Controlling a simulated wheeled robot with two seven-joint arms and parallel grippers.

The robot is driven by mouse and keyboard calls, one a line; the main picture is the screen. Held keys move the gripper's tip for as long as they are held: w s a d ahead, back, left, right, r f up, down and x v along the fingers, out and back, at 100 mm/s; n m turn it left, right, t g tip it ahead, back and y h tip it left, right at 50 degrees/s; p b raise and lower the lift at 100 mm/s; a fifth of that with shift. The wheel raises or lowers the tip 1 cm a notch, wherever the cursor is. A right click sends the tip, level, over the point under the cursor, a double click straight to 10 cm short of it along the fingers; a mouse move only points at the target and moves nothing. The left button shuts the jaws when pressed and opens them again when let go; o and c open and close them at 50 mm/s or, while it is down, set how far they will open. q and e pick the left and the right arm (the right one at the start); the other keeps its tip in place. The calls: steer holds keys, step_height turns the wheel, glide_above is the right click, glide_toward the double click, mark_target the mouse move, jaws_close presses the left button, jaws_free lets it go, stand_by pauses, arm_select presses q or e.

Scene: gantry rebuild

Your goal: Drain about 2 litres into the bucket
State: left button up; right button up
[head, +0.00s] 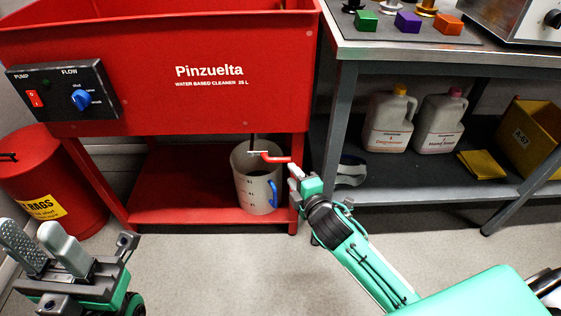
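The grey bucket (257,188) with litre marks and a blue handle (273,193) stands upright on the low red shelf of the parts washer (175,70). A drain tap with a red lever (274,158) shows at the bucket's mouth, the lever pointing right. I cannot make out any liquid or its level. My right gripper (293,171) is at the lever's right end, just right of the bucket's rim. Whether its fingers are closed on the lever cannot be told. My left gripper (42,240) is open and empty at the lower left, away from the bucket.
A control box (62,92) with a red pump switch and blue flow knob is on the washer's front. A red rag bin (50,180) stands left. A steel bench (400,50) with jugs (388,122) and a yellow bin (530,140) stands right. The floor in front is clear.

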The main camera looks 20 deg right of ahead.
mark_target(282, 161)
steer(key=b+x, duration=0.2)
steer(key=x, duration=0.7)
steer(key=shift+w+b, duration=0.15)
steer(key=shift+b, duration=0.15)
steer(key=shift+c, duration=0.5)
jaws_close()
